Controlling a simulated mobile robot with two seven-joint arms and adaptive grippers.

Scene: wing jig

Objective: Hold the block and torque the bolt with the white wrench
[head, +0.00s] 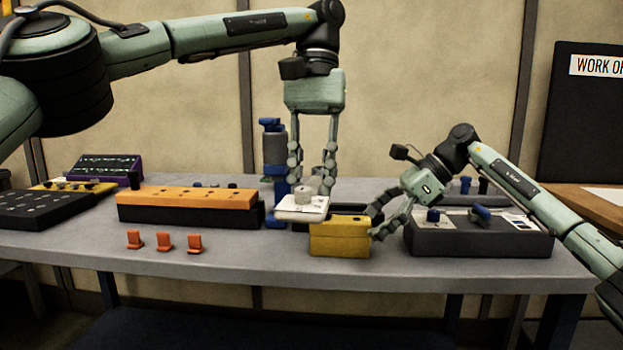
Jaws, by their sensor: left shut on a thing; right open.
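A yellow block (340,238) sits near the front edge of the table, with a dark top partly hidden. My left gripper (312,188) points down above the block's left end. It is shut on a white tool with a grey round part, which I take as the white wrench (298,212). I cannot tell whether the wrench touches the block. My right gripper (376,222) is open at the block's right end, between it and a dark grey box. I cannot tell whether its fingers touch the block. I cannot make out the bolt.
The dark grey box (480,241) with blue knobs stands close on the right. An orange-topped box (185,201) stands left, with small orange clips (165,242) before it. A blue and grey tool (273,150) stands behind. The table front (250,258) left of the block is clear.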

